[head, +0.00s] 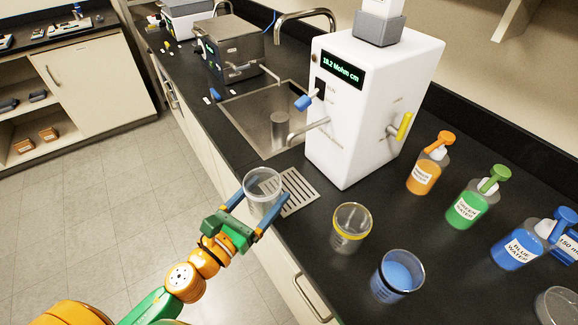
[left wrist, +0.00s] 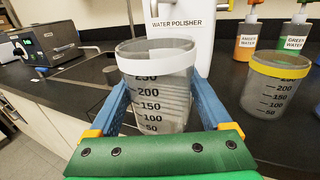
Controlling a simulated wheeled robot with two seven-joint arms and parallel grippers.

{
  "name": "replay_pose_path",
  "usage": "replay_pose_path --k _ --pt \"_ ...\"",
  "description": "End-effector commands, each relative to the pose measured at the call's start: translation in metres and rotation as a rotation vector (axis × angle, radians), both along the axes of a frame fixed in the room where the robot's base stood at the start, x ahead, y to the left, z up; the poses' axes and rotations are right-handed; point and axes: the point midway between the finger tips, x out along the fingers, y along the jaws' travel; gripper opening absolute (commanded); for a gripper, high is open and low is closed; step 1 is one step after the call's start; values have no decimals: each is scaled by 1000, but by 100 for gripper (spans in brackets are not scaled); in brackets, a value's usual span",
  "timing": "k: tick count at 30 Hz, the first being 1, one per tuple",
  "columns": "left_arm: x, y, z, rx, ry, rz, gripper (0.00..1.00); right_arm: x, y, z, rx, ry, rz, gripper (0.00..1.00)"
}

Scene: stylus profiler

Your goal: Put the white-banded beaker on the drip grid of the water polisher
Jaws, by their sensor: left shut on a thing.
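My left gripper (head: 250,212) is shut on the white-banded beaker (head: 262,190), one blue finger on each side of it. In the left wrist view the beaker (left wrist: 157,95) is upright and clear, with a white band at its rim and printed volume marks. In the head view it overlaps the near left part of the drip grid (head: 299,194); I cannot tell whether it touches the grid or the counter. The grid lies in front of the white water polisher (head: 365,105), which reads 18.2 Mohm cm. My right gripper is not in view.
A yellow-banded beaker (head: 350,228) and a blue-filled beaker (head: 397,276) stand right of the grid. Orange (head: 427,170), green (head: 471,203) and blue (head: 522,243) water bottles stand farther right. The sink (head: 268,115) is behind. The polisher's spout (head: 309,130) reaches out toward the sink side.

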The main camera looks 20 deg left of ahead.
Motion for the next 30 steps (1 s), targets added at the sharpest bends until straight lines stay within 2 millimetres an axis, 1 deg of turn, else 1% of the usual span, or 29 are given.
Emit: replay_pose_path --k 1,3,6,9,11,14,15,17,21,26,27,28,29,30 --pt "16 -4 9 -1 -5 1 0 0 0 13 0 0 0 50" --pt "39 -10 8 1 -5 0 0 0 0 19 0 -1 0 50" --pt "66 -18 4 0 -4 1 0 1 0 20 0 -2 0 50" --pt "83 -23 1 -1 -2 1 0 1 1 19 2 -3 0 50" --pt "87 -24 -2 0 -1 0 0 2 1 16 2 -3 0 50" --pt "89 -25 -24 -2 1 0 0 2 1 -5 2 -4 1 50" --pt "88 -25 -33 -2 0 -1 0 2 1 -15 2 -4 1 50" --pt "88 -25 -42 -2 0 -1 0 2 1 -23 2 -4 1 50" --pt "88 -24 -35 -2 0 -1 0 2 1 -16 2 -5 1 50" --pt "88 -24 -38 -1 -1 -1 0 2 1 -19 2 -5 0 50" --pt "88 -24 -38 -1 -1 0 88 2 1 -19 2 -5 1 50" --pt "88 -24 -37 -1 -1 0 96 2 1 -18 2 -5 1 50" --pt "88 -24 -37 -1 -1 0 100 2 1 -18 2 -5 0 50" --pt "88 -24 -37 -1 -1 0 100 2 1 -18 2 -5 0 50"
